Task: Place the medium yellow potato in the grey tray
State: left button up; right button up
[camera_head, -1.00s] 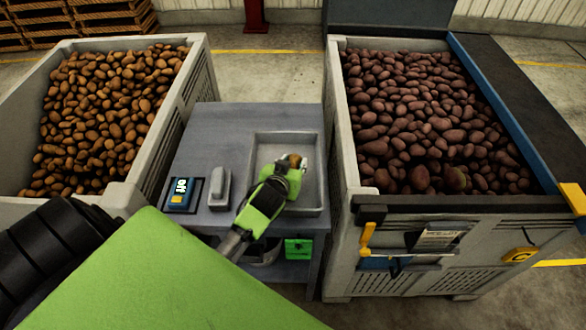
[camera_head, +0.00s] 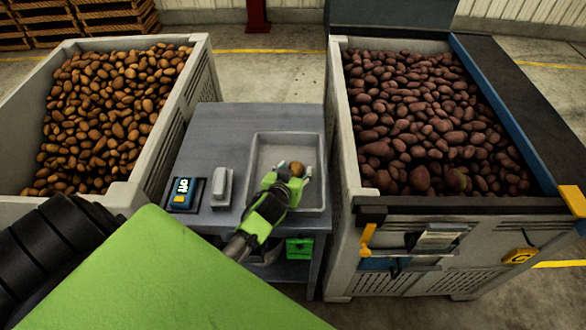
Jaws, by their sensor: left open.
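The grey tray (camera_head: 262,148) is a shallow, square-edged tray on the right part of the grey table between two large bins. A yellow-brown potato (camera_head: 297,168) is inside the tray's outline, at the tip of my left gripper (camera_head: 296,174). The gripper reaches over the tray from the front left and is open. A fingertip shows just right of the potato. The wrist hides part of the tray's front left, and I cannot tell whether the fingers touch the potato. My right gripper is not in view.
A blue device (camera_head: 182,193) and a grey block-shaped object (camera_head: 221,187) stand left of the tray. The left bin (camera_head: 200,75) holds yellow-brown potatoes. The right bin (camera_head: 341,130) holds dark reddish potatoes, and its wall rises close beside the table. The table's back left (camera_head: 215,125) is clear.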

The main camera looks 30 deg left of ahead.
pick_arm(q)
jog(key=b+v, duration=0.1)
jog(key=v, duration=1.1)
jog(key=shift+a+f, duration=0.1)
